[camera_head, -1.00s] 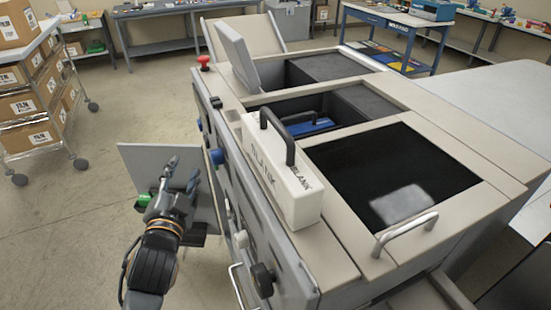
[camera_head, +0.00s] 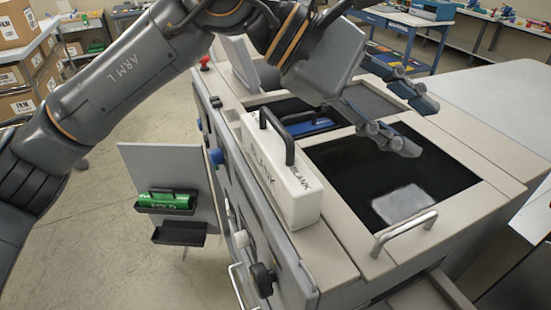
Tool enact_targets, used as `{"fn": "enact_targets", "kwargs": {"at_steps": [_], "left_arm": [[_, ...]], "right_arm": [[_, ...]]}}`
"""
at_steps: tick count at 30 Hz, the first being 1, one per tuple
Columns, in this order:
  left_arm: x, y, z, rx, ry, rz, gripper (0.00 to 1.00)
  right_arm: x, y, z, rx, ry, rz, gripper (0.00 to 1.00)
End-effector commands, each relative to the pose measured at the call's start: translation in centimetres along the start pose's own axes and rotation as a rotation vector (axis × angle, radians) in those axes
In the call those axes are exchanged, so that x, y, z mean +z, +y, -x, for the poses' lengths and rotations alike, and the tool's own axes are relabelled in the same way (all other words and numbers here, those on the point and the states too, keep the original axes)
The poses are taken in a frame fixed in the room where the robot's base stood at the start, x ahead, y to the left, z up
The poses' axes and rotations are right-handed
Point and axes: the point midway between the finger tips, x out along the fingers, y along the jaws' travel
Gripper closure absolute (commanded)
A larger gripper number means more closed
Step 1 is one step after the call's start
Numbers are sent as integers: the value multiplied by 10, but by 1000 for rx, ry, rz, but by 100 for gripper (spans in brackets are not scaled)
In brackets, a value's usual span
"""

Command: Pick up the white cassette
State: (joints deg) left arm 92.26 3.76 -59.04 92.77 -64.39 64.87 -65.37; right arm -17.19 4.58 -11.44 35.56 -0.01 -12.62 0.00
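The white cassette (camera_head: 284,185), marked BLANK, stands on the near-left top edge of the machine, with a dark handle (camera_head: 275,135) on top. My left gripper (camera_head: 418,128) reaches in from the upper left over the machine. Its fingers are apart and empty, above the dark glossy panel, to the right of the cassette and clear of its handle. My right gripper is not in view.
A blue cassette (camera_head: 308,127) sits in an open bay behind the white one. A green cassette (camera_head: 168,200) rests in a holder on the open door panel (camera_head: 180,163). A metal handle (camera_head: 405,232) rises from the machine top. Floor at left is clear.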

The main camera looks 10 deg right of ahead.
Motion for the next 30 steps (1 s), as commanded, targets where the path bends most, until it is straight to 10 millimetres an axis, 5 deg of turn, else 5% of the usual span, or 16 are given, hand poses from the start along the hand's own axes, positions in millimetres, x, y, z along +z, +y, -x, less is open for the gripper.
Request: {"fn": "enact_targets", "kwargs": {"at_steps": [7,15,20,30], "left_arm": [[-52,-7,64,-343,631,-304,61],[-58,-2,139,-546,986,-371,61],[-69,-6,143,-572,1023,-370,61],[-123,-22,118,-569,1019,-370,61]], "right_arm": [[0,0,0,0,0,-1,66],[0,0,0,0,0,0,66],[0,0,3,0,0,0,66],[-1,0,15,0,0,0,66]]}}
